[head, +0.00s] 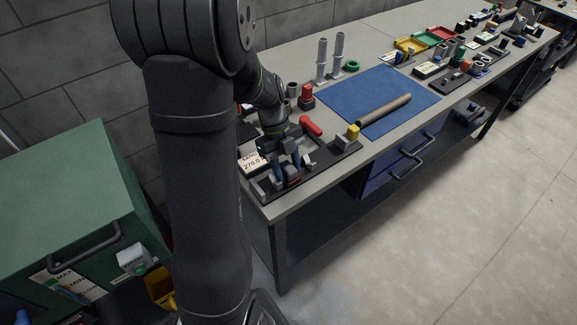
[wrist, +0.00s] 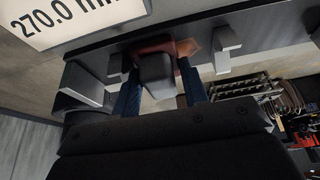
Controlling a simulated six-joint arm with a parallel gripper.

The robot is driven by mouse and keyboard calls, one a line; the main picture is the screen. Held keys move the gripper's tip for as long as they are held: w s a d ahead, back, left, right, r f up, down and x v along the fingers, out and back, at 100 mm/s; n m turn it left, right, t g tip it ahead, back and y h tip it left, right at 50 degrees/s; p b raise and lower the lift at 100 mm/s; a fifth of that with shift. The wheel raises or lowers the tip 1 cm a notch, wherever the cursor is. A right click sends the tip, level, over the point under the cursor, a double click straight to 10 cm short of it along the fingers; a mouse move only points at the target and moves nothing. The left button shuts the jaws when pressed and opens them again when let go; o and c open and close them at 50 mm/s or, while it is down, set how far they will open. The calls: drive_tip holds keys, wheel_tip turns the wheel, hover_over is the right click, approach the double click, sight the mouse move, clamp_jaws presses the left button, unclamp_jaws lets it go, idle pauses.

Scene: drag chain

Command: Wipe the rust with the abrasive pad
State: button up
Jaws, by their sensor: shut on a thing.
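My gripper (wrist: 160,85) has its two blue fingers shut on a dark grey block with a reddish-brown underside, which looks like the abrasive pad (wrist: 156,72). In the head view my gripper (head: 288,168) is low over the dark fixture (head: 322,172) at the near left end of the bench. An orange-brown patch (wrist: 188,47), perhaps rust, shows beside the pad in the wrist view. The pad's underside is hidden, so I cannot tell whether it touches the surface.
A white card marked 270.0 mm (wrist: 75,15) lies beside the fixture. A brown rod (head: 383,109) lies on the blue mat (head: 350,92). Two grey posts (head: 322,62), a red-topped block (head: 307,95) and a yellow block (head: 352,132) stand nearby. Coloured bins (head: 426,40) and small parts are farther back.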

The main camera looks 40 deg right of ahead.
drive_tip(key=shift+d, duration=0.1)
drive_tip(key=shift+d+f, duration=0.15)
drive_tip(key=shift+d, duration=1.3)
drive_tip(key=shift+a, duration=0.15)
drive_tip(key=shift+a, duration=1.45)
drive_tip(key=shift+d, duration=1.6)
drive_tip(key=shift+a, duration=1.6)
